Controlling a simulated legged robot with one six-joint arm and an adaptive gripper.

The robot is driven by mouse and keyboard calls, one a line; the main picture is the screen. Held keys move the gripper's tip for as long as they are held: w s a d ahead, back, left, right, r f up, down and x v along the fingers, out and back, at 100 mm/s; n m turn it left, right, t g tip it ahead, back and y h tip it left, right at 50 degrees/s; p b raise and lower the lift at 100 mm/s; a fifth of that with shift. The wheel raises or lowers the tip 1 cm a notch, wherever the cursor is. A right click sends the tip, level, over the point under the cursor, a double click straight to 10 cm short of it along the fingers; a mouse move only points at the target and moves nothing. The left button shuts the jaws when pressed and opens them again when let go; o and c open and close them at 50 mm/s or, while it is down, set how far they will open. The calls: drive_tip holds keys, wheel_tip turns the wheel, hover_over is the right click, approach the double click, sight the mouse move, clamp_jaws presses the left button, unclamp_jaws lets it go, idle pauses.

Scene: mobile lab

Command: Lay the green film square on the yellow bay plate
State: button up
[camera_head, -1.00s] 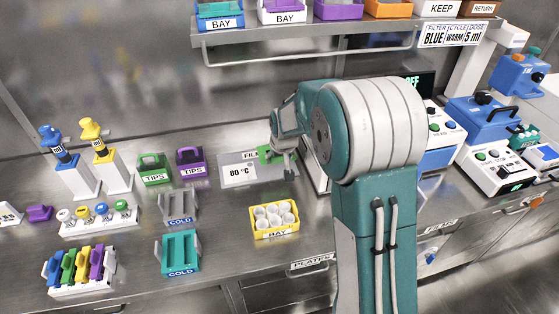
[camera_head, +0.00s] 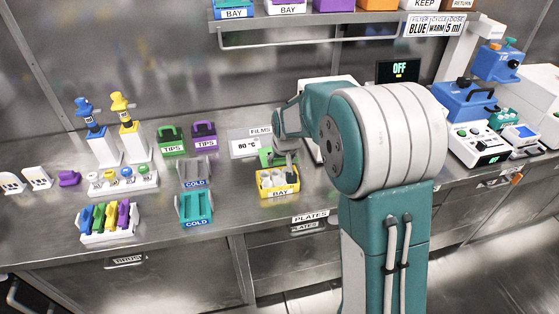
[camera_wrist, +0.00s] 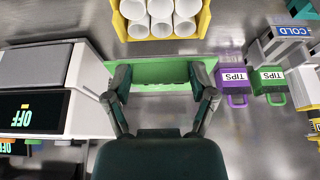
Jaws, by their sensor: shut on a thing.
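My gripper (camera_head: 284,158) is shut on the green film square (camera_head: 265,157). In the wrist view my gripper's fingers (camera_wrist: 158,88) stand at the near edge of the film (camera_wrist: 155,73), which stretches wide between and past them. The yellow bay plate (camera_head: 278,191) stands on the bench with a BAY label and several white round items in it. The film is just behind the bay in the head view. In the wrist view the yellow bay (camera_wrist: 205,22) lies above the film, close to its far edge; the height between them is unclear.
A grey sheet marked FILMS and 80 °C (camera_head: 243,146) lies left of the gripper. Green (camera_head: 171,141) and purple (camera_head: 204,136) TIPS boxes and teal (camera_head: 195,208) and grey COLD racks (camera_head: 195,172) stand to the left. An instrument with an OFF display (camera_wrist: 40,122) is beside my gripper.

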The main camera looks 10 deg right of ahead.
drive_tip(key=shift+d, duration=0.1)
hover_over(280, 185)
drive_tip(key=s, duration=0.1)
drive_tip(key=shift+f, duration=2.9)
drive_tip(key=shift+f, duration=1.55)
drive_tip(key=o, duration=0.7)
